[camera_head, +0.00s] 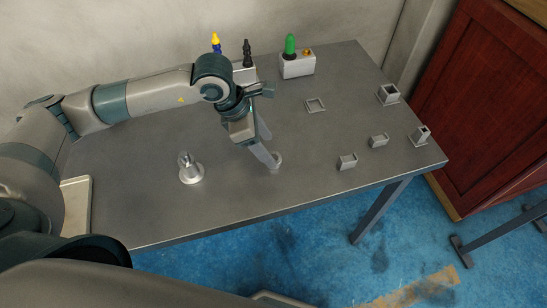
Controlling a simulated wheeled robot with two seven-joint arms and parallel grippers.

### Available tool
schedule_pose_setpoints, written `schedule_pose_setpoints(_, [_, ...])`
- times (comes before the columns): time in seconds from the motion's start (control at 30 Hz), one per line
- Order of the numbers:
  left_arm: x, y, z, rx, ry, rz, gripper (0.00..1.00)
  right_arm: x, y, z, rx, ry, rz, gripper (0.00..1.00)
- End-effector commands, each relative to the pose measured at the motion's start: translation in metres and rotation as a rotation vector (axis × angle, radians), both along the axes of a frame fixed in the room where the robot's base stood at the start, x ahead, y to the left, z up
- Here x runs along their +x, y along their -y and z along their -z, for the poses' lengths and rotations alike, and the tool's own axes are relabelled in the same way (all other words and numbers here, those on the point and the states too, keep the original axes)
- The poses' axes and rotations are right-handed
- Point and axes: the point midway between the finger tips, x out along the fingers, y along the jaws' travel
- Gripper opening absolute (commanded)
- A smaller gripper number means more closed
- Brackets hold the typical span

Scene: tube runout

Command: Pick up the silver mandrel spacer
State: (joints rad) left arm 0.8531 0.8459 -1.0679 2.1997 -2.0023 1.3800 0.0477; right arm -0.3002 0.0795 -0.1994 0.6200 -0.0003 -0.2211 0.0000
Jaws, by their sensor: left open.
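A small round silver piece (277,158), which looks like the mandrel spacer, stands on the grey metal table (235,190) near its front middle. My left gripper (269,149) reaches down over it with its jaws apart. The fingertips are right at the piece, and the nearer finger covers part of it. I cannot tell whether a finger touches it. A silver stepped mandrel on a round base (190,171) stands upright to the left of the gripper. My right gripper is not in view.
Small square metal pieces (347,162) and holders (388,95) stand on the table's right side, with a flat square frame (315,105) behind. A box with green and orange knobs (297,66) is at the back. A red cabinet (500,100) stands at right.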

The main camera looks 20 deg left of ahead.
Motion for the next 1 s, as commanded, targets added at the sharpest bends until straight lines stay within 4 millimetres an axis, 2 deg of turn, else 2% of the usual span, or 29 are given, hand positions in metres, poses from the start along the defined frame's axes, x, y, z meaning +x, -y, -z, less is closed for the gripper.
schedule_pose_setpoints(0.17, [0.0,0.005,0.016,0.001,-0.005,0.001,0.57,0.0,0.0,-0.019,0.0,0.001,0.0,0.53])
schedule_pose_setpoints(0.4, [0.004,0.012,0.04,0.001,-0.003,0.001,0.57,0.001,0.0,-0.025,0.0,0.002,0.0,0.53])
schedule_pose_setpoints(0.87, [0.004,0.012,0.042,0.001,-0.001,0.0,0.57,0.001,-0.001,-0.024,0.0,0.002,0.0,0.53])
schedule_pose_setpoints(0.9, [0.004,0.012,0.042,0.001,-0.001,0.0,0.55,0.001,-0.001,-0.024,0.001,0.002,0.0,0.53])
schedule_pose_setpoints(1.0, [0.004,0.012,0.041,0.001,-0.001,0.0,0.31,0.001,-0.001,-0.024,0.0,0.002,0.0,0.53])
